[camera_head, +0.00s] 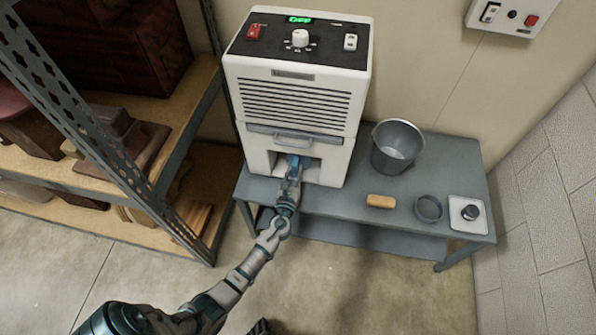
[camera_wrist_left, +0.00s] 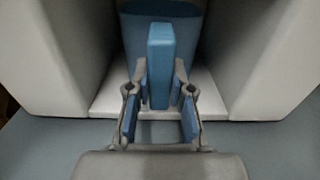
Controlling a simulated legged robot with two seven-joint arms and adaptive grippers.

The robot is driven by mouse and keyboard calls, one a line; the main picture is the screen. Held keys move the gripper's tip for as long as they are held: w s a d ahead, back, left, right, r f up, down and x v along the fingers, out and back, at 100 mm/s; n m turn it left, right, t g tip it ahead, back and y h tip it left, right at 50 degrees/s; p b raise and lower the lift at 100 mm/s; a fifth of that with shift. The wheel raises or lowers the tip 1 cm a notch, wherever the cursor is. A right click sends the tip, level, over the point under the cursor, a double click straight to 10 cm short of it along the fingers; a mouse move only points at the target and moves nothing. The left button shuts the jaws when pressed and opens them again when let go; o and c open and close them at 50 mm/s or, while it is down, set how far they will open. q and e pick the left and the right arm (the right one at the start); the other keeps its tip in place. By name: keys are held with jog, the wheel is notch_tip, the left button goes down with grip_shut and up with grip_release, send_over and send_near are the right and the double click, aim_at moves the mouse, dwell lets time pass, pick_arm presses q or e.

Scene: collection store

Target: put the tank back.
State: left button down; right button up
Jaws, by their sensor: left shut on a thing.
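A white dehumidifier-like machine (camera_head: 296,95) stands on the grey table, its display reading OFF in green. A blue tank (camera_wrist_left: 198,32) sits in the opening at the bottom of the machine; its far part is hidden inside. My left gripper (camera_wrist_left: 160,88) is shut on the tank's upright blue handle, in front of the opening. In the head view the left gripper (camera_head: 291,178) reaches into the opening and covers most of the tank.
On the grey table (camera_head: 340,203) to the right stand a metal bucket (camera_head: 397,147), a tan block (camera_head: 381,201), a round grey dish (camera_head: 429,208) and a white pad with a dark knob (camera_head: 468,214). Shelving (camera_head: 150,150) is close on the left. A switch box (camera_head: 514,14) is on the wall.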

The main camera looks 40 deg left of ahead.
pick_arm(q)
jog(key=c, duration=1.2)
grip_release()
jog(key=shift+o, duration=0.8)
jog(key=shift+d, duration=0.15)
jog(key=shift+r, duration=0.1)
